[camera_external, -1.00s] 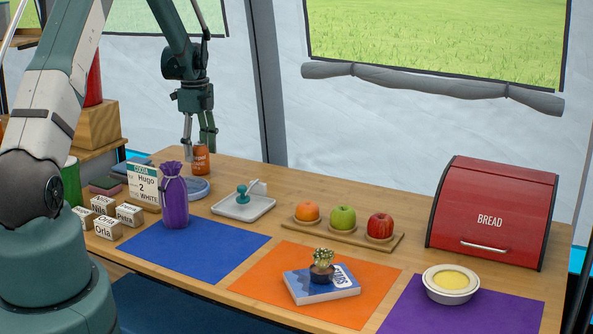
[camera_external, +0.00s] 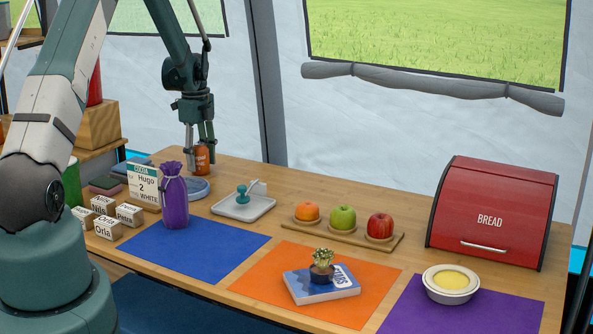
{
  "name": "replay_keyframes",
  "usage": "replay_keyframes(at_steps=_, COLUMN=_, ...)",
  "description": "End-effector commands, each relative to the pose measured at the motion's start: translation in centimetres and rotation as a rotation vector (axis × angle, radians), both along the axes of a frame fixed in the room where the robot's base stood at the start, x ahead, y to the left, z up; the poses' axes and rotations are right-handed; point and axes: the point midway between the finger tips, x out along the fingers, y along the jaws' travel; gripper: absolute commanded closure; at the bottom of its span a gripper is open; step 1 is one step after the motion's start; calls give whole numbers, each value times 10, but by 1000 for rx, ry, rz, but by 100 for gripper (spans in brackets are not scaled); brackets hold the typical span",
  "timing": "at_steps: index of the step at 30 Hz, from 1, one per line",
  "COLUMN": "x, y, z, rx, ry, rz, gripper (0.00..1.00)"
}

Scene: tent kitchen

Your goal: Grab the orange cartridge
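The orange cartridge (camera_external: 202,160) is a small upright orange cylinder with lettering, standing near the back left of the wooden table. My gripper (camera_external: 198,161) points down over it. One finger is at the cartridge's left side and the other is at its right or front side, partly covering it. The fingers are spread about the cartridge's width. I cannot tell whether they touch it.
A purple bag (camera_external: 174,202) stands in front of the cartridge, with a blue round dish (camera_external: 200,188) close behind it. A sign (camera_external: 144,184) is to the left. A white tray (camera_external: 232,211) with a teal stamp lies to the right. A fruit board (camera_external: 330,232) is farther right.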

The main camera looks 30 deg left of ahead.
Motion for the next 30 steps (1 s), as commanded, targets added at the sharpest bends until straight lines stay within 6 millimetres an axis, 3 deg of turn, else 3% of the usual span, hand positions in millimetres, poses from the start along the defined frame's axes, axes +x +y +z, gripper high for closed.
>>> replay_keyframes(at_steps=1, x=0, y=0, z=0, rx=0, ry=0, rz=0, gripper=64)
replay_keyframes(at_steps=5, x=0, y=0, z=0, rx=0, ry=0, rz=0, gripper=80)
replay_keyframes(at_steps=17, x=0, y=0, z=5, rx=0, ry=0, rz=0, gripper=80)
replay_keyframes(at_steps=23, x=0, y=0, z=23, rx=0, ry=0, rz=0, gripper=80)
replay_keyframes(at_steps=30, x=0, y=0, z=59, rx=0, ry=0, rz=0, gripper=80)
